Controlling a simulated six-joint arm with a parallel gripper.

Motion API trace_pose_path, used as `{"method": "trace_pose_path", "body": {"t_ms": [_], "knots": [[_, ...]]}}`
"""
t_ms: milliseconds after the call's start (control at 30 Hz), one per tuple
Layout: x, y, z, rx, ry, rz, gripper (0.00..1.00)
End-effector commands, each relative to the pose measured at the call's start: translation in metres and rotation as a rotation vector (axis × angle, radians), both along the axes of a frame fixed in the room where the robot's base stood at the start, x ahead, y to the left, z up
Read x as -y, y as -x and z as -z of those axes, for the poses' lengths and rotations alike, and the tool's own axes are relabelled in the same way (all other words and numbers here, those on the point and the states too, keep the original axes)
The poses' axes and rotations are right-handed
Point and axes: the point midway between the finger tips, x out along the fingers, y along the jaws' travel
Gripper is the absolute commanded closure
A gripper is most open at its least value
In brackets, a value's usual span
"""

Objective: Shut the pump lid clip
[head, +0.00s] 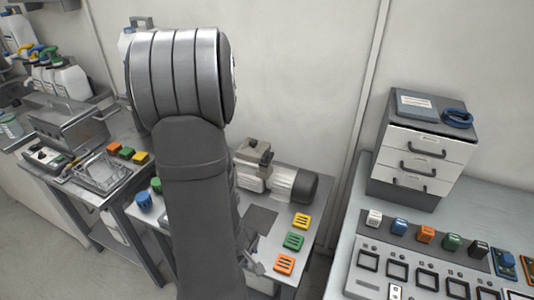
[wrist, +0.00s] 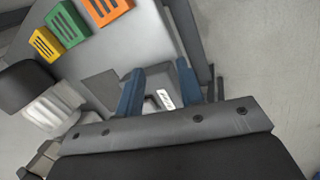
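The pump (head: 290,184) stands on the middle table in the head view, with a beige-grey body, a clear ribbed section and a dark end. In the wrist view its ribbed part and dark end (wrist: 28,86) are at the left edge. I cannot make out the lid clip in either view. My gripper (wrist: 158,70) shows two blue fingers, apart and with nothing gripped. Beyond the gap is a grey box-like thing with a white label (wrist: 165,98). The pump is off to the left of the fingers. In the head view my arm hides part of the table.
Yellow (head: 302,221), green (head: 293,241) and orange (head: 284,264) blocks line the table's right side. A dark flat patch (head: 260,219) lies in front of the pump. A drawer cabinet (head: 420,150) and a row of switches stand on the right bench. A wire basket (head: 100,173) sits at left.

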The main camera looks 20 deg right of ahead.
Motion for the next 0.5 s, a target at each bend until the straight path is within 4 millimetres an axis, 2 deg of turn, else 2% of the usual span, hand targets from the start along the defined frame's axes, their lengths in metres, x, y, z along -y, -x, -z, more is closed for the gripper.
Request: {"method": "trace_pose_path", "body": {"t_ms": [100, 300, 400, 500], "knots": [[-0.023, -0.023, -0.002, 0.148, -0.160, 0.152, 0.65], [-0.052, -0.072, -0.016, 0.418, -0.393, 0.358, 0.65], [-0.059, -0.099, -0.029, 0.579, -0.484, 0.446, 0.65], [-0.056, -0.123, -0.045, 0.757, -0.540, 0.523, 0.65]]}}
